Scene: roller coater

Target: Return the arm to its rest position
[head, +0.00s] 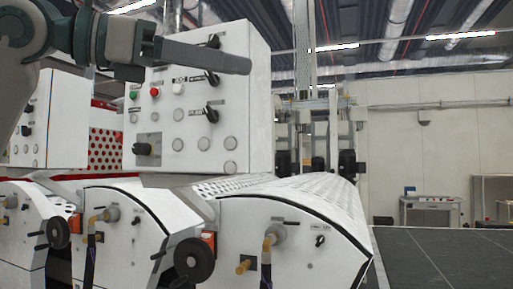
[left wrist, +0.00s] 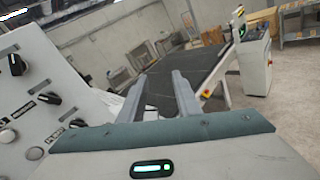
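My left arm comes in at the top left of the head view. Its left gripper (head: 246,65) points right, with its fingers passing in front of the upper part of a white control panel (head: 205,155). In the left wrist view the two grey fingers of the left gripper (left wrist: 160,77) stand apart with an empty gap between them. The control panel (left wrist: 32,80) shows at the left of that view, beside the gripper. Whether a finger touches the panel cannot be told. My right gripper is not in view.
The panel carries black knobs, a red button (head: 154,92) and a green button (head: 133,95). White roller housings (head: 290,235) with handwheels stand below. A dark conveyor belt (head: 440,255) lies to the right. A console (left wrist: 255,65) stands beside the belt. Open floor (left wrist: 285,110) lies right.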

